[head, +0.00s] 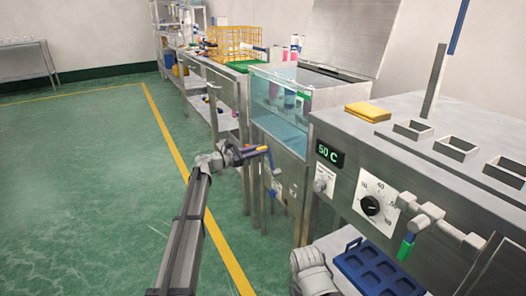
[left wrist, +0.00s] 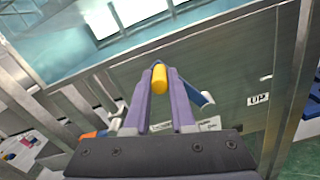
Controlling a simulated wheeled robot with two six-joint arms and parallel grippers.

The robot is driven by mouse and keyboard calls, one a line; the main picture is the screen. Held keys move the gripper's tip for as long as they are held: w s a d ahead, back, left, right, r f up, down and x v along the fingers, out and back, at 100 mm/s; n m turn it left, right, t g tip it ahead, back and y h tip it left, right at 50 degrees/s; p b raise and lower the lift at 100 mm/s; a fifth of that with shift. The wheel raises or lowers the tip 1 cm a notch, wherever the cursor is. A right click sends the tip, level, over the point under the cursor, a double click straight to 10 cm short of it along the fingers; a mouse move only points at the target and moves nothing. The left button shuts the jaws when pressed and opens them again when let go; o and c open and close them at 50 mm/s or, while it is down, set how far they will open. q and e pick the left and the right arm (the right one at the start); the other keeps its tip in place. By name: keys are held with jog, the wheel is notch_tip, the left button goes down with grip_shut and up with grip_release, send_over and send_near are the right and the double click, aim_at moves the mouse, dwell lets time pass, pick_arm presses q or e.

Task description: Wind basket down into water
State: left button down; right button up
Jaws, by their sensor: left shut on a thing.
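The water bath tank (head: 282,112) has a clear front and blue water inside.
A steel cabinet with a display reading 50 C (head: 330,155) and a black dial (head: 371,205) stands at right. A yellow wire basket (head: 232,43) stands on the far bench. A blue tray (head: 375,270) is at lower right. The green floor (head: 90,190) at left is clear.

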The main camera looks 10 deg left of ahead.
pick_arm(q)
jog(key=w+a+f+n+b, duration=0.3)
jog(key=w+f+n+b, duration=0.1)
jog(key=f+n+b, duration=0.4)
jog(key=shift+f+n+b, duration=0.35)
jog(key=shift+f+n, duration=0.25)
jog(key=shift+n, duration=0.8)
jog(key=shift+w+a, duration=0.1)
jog(key=c, duration=0.8)
grip_release()
jog(key=shift+o, duration=0.2)
jog(key=v, duration=0.7)
jog(key=shift+s+a, duration=0.25)
